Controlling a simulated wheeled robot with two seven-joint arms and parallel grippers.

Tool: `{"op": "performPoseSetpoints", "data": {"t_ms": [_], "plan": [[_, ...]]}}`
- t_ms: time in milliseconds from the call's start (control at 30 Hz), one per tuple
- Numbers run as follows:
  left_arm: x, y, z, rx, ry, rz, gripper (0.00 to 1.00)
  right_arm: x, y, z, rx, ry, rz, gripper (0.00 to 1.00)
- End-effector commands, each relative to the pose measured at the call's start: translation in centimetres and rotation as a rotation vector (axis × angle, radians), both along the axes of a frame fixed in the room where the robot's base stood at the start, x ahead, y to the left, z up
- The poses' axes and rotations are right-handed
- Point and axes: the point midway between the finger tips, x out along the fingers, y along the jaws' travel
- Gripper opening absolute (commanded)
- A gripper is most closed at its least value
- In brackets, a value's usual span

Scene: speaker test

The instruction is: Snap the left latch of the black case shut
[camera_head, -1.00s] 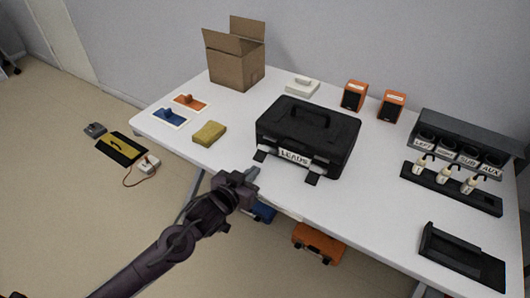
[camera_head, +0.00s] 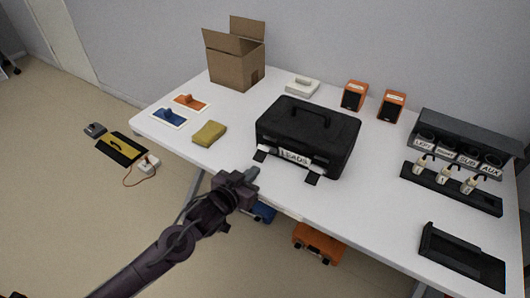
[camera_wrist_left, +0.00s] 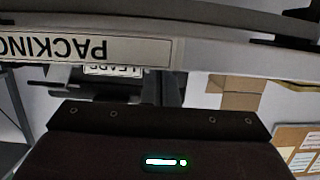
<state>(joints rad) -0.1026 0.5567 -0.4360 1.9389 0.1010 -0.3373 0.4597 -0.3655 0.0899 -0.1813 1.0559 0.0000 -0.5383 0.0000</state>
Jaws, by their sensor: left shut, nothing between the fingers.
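The black case (camera_head: 308,132) stands closed on the white table, with a LEADS label (camera_head: 294,157) on its front. Its left latch (camera_head: 261,154) is at the front left corner, its flap sticking out toward the table edge. The right latch (camera_head: 312,178) also sticks out. My left gripper (camera_head: 254,173) is shut and empty, just in front of the table edge, below the left latch and apart from it. In the left wrist view the upside-down LEADS label (camera_wrist_left: 113,70) shows beyond the table edge; the latch is not clear there. My right gripper is not in view.
The white table (camera_head: 225,166) has an edge strip marked PACKING (camera_wrist_left: 80,48) close to my left gripper. A yellow block (camera_head: 209,133) lies left of the case. A cardboard box (camera_head: 236,66) and orange speakers (camera_head: 354,96) stand behind. Blue and orange cases (camera_head: 318,243) are below the table.

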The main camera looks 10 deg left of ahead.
Motion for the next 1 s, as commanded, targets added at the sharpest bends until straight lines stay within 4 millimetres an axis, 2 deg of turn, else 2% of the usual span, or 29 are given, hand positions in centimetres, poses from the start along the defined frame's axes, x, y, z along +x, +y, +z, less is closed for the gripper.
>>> {"op": "performPoseSetpoints", "data": {"t_ms": [1000], "plan": [[1.3,-0.4,0.5,0.0,-0.001,0.001,0.0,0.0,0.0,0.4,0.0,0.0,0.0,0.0]]}}
